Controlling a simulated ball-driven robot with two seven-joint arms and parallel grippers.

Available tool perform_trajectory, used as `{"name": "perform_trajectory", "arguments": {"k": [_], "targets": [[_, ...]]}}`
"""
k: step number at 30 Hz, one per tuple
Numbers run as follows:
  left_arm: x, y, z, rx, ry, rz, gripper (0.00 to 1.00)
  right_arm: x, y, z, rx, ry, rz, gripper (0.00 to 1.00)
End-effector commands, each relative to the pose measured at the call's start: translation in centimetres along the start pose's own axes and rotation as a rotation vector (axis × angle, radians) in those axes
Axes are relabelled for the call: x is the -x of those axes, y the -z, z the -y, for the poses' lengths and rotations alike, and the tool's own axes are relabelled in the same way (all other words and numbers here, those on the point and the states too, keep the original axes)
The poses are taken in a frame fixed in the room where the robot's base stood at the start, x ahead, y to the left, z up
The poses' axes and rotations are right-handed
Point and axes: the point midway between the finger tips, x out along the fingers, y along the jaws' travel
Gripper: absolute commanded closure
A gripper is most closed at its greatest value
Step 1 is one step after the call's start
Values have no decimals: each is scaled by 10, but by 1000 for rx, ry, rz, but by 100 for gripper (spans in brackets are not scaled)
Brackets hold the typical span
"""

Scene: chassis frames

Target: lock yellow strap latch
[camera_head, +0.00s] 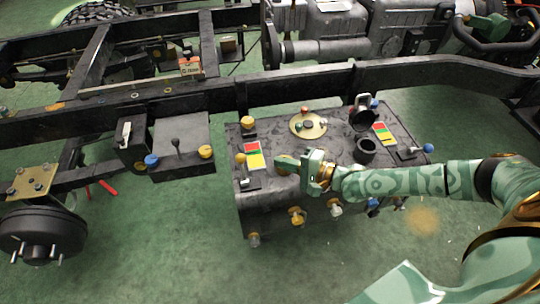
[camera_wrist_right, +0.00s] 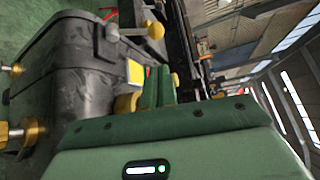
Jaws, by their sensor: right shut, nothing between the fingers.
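The dark tank (camera_head: 290,180) hangs beside the frame rail. Near its left end are a yellow-knobbed latch piece (camera_head: 247,122) at the back edge, another yellow knob (camera_head: 241,158), and a small light-and-dark latch bracket (camera_head: 249,183) at the front; I cannot tell how they join. A red, green and yellow label (camera_head: 254,155) lies between them. My right gripper (camera_head: 284,162) is shut and empty, above the tank just right of the label. In the right wrist view its fingers (camera_wrist_right: 160,88) show beside the label (camera_wrist_right: 135,75), with a yellow knob (camera_wrist_right: 155,30) beyond. My left gripper is out of view.
A blue-knobbed lever (camera_head: 427,148) and an open filler cap (camera_head: 363,115) stand at the tank's right. A round yellowish plate (camera_head: 308,126) sits mid-top. A box with blue and yellow knobs (camera_head: 181,145) is at the left. The frame rail (camera_head: 300,84) runs behind; green floor lies in front.

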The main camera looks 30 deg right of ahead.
Motion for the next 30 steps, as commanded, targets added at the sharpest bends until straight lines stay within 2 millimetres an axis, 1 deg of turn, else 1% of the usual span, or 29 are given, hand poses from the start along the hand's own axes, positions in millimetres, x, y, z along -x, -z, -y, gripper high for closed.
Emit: {"name": "perform_trajectory", "arguments": {"k": [1,9,12,15,20,30], "targets": [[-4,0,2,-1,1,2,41,-8,0,-2,-1,1,1,100],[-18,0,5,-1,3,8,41,-58,0,-3,-1,1,1,100],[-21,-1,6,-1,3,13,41,-73,1,-3,-1,0,0,100],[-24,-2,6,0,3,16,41,-83,0,-2,0,0,0,100],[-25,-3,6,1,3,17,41,-89,0,-1,0,0,0,100],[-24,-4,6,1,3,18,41,-89,0,0,2,1,0,100]]}}
